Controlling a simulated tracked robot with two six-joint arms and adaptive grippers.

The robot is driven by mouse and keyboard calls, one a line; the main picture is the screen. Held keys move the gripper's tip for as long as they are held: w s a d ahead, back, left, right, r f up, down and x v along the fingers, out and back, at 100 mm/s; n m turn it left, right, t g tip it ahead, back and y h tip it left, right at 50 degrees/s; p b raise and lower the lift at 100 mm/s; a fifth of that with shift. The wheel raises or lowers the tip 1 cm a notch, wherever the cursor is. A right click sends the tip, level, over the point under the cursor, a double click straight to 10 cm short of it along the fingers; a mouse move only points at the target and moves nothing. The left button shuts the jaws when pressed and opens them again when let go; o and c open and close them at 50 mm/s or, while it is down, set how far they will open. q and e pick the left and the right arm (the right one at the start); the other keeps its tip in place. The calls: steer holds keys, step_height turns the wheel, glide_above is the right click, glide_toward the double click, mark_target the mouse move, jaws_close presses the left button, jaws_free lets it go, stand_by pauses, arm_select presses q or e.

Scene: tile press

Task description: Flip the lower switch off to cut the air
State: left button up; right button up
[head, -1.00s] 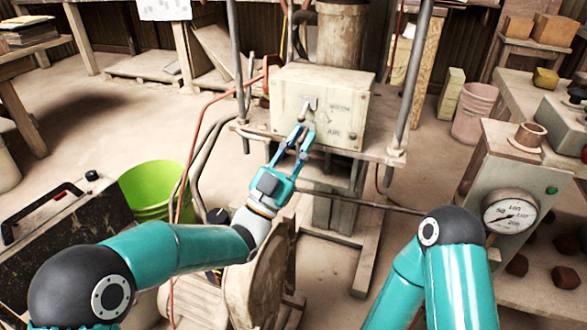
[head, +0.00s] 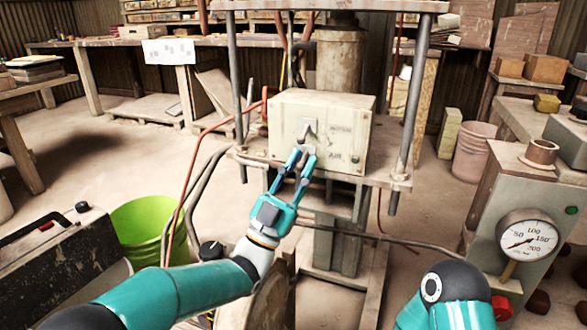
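The pale switch box (head: 345,118) stands on the press's table, with a label beside each of its two switches; the lower label reads "AIR". The upper switch (head: 307,128) has a raised lever. The lower switch (head: 308,149) is partly hidden behind my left gripper's fingertips, so its lever position is unclear. My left gripper (head: 302,157) points up at the box front. Its two teal fingers are apart, one on each side just below the lower switch; whether they touch it I cannot tell. Only my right arm's elbow shows, at the lower right; its gripper is out of view.
The press's rods (head: 413,105) and table edge (head: 390,178) flank the box. Hoses (head: 198,180) hang at its left. A green bucket (head: 148,228) stands on the left. A gauge (head: 527,238) on a grey cabinet is at the right.

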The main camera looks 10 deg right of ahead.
arm_select(q)
steer(key=o, duration=0.3)
steer(key=shift+f, duration=0.1)
steer(key=v, duration=0.7)
steer(key=shift+s+a+f, duration=0.1)
steer(key=shift+a+f, duration=0.1)
steer(key=shift+r, duration=0.1)
